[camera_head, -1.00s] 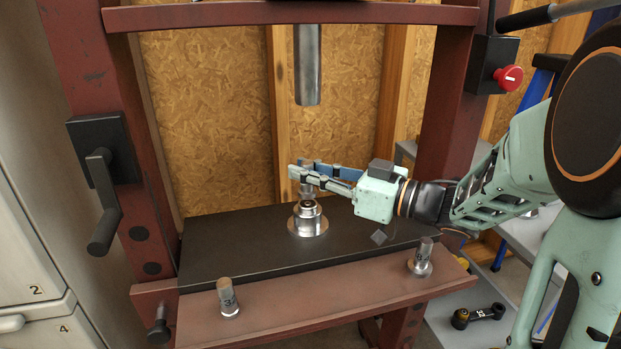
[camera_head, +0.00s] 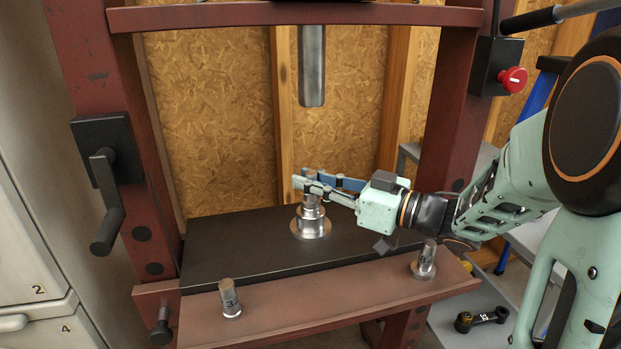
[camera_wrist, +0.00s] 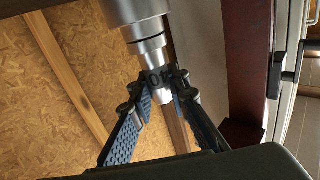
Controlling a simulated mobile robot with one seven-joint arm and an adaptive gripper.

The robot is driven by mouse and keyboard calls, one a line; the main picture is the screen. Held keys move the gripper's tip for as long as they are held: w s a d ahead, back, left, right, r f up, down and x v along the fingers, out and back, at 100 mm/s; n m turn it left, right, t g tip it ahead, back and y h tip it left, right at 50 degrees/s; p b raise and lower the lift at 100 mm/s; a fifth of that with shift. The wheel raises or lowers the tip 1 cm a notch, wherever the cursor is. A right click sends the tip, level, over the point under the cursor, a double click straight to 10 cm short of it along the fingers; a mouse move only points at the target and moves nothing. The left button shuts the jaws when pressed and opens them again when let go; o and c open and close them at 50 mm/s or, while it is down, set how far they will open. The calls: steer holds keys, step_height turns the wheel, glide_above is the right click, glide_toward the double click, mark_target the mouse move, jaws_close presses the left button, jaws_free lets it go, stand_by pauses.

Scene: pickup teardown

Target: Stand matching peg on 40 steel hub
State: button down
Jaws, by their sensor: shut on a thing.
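The steel hub (camera_head: 311,228) stands on the black press bed, a stepped bright cylinder on a wide round flange. My gripper (camera_head: 304,185) is just above it, reaching in from the right. It is shut on a small steel peg (camera_head: 311,199). In the wrist view, which is upside down, the peg (camera_wrist: 160,80) sits upright between the blue-padded fingers (camera_wrist: 160,97), with a dark number that seems to read 40. The peg's lower end is in line with the hub (camera_wrist: 130,12) and appears to meet it. Whether it fully rests there is unclear.
Two other pegs stand on the red front beam: one marked with a 3 (camera_head: 229,299) at left, one (camera_head: 425,261) at right. The press ram (camera_head: 311,66) hangs above the hub. Red uprights and a hand crank (camera_head: 106,196) flank the bed (camera_head: 235,246).

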steer(key=c, duration=1.8)
jaws_free()
steer(key=shift+o, duration=0.2)
